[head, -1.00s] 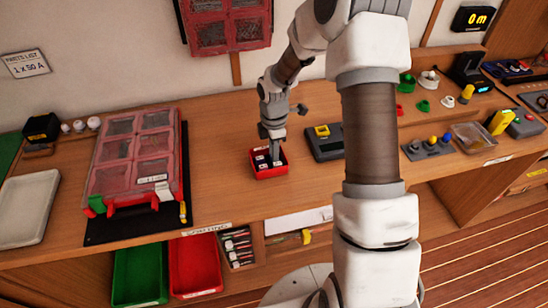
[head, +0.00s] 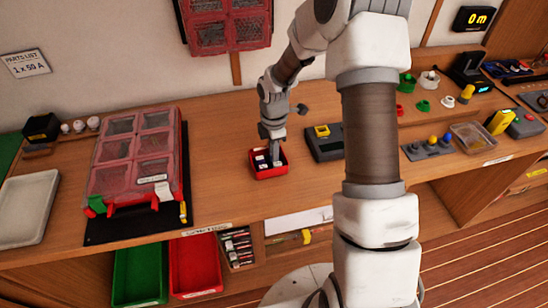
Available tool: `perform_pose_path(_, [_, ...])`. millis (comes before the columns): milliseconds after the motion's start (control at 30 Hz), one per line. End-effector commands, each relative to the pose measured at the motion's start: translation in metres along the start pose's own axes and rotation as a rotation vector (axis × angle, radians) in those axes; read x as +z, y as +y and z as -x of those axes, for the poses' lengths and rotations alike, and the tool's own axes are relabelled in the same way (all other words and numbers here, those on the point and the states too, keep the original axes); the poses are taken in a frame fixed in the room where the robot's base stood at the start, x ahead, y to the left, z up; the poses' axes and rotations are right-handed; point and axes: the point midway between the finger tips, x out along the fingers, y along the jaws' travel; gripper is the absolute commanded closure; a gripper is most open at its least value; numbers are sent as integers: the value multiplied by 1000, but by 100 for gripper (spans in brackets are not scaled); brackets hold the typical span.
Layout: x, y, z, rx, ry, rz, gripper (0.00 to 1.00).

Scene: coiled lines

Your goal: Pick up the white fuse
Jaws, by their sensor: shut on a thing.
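A small red open box (head: 268,173) stands on the wooden bench, left of my arm. Small white pieces (head: 262,163) lie inside it on a dark floor; they look like the fuses, but are too small to tell apart. My gripper (head: 274,158) points down into the right part of the box. Its fingertips are at the level of the pieces, shut on what appears to be a white fuse. The fingers hide most of that piece.
A red compartment case (head: 131,150) lies on a black mat to the left. A dark device with a yellow part (head: 324,142) stands just right of the box. A grey tray (head: 27,208) lies far left. Green (head: 140,273) and red bins (head: 195,264) sit below. Bench around the box is clear.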

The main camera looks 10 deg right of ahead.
Motion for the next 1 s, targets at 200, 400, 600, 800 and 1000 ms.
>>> perform_pose_path(200, [0, -5, -5, -15, 0, 0, 100])
perform_pose_path(400, [0, -4, 0, -13, 1, 0, 100])
perform_pose_path(600, [1, -2, 25, -4, -1, -1, 100])
perform_pose_path(800, [23, -11, 54, -2, -1, -8, 100])
perform_pose_path(1000, [58, -27, 78, -1, -1, -6, 100])
